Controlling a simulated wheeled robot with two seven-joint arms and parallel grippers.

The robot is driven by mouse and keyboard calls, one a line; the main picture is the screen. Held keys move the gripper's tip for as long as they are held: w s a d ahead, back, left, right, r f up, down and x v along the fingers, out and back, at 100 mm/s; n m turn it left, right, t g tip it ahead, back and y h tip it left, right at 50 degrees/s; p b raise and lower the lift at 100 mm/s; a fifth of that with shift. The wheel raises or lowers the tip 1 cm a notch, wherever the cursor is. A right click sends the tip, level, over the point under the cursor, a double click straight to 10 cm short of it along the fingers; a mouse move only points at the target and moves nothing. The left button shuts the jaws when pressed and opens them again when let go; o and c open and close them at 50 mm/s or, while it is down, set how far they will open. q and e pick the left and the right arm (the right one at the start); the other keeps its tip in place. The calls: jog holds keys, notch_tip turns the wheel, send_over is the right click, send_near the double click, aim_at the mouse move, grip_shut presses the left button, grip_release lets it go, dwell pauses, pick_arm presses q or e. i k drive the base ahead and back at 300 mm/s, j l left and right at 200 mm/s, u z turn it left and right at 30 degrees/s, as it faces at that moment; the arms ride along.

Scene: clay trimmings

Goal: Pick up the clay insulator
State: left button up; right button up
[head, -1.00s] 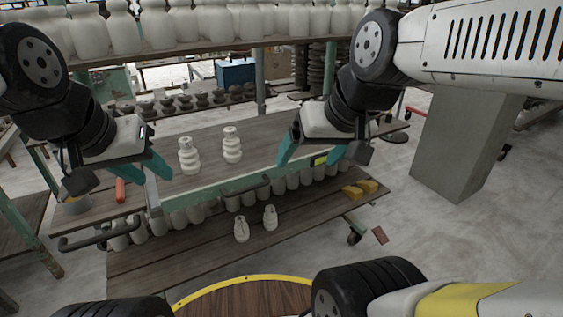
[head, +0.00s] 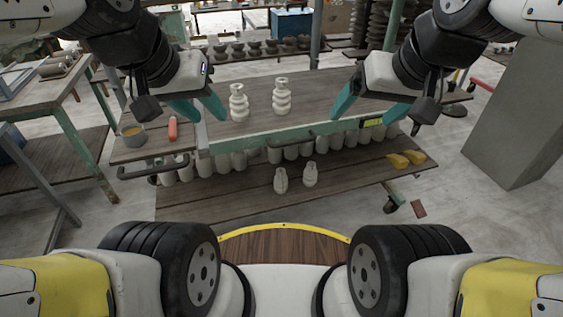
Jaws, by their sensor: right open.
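Two pale ribbed clay insulators stand upright on the wooden table top, a left one (head: 239,104) and a right one (head: 281,98), apart from each other. My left gripper (head: 211,118) is left of the left insulator, with its teal fingers apart and nothing seen between them. My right gripper (head: 350,119) is to the right of the right insulator, open and empty, with a clear gap to it. Neither gripper appears to touch an insulator. Which insulator the task means cannot be told.
Two smaller pale pieces (head: 281,180) (head: 310,175) stand on the lower shelf (head: 235,204), with several pale jars behind. A red-orange object (head: 172,128) and a grey pot (head: 133,135) sit at the table's left end. Yellow pieces (head: 397,160) lie at the shelf's right. A handle (head: 153,169) sticks out in front.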

aim_at(280, 181)
jog(key=i+j, duration=0.2)
jog(key=j, duration=0.2)
jog(key=i+j, duration=0.15)
jog(key=j, duration=0.2)
jog(key=i+j, duration=0.2)
jog(key=j, duration=0.2)
jog(key=i+j, duration=0.15)
jog(key=j, duration=0.2)
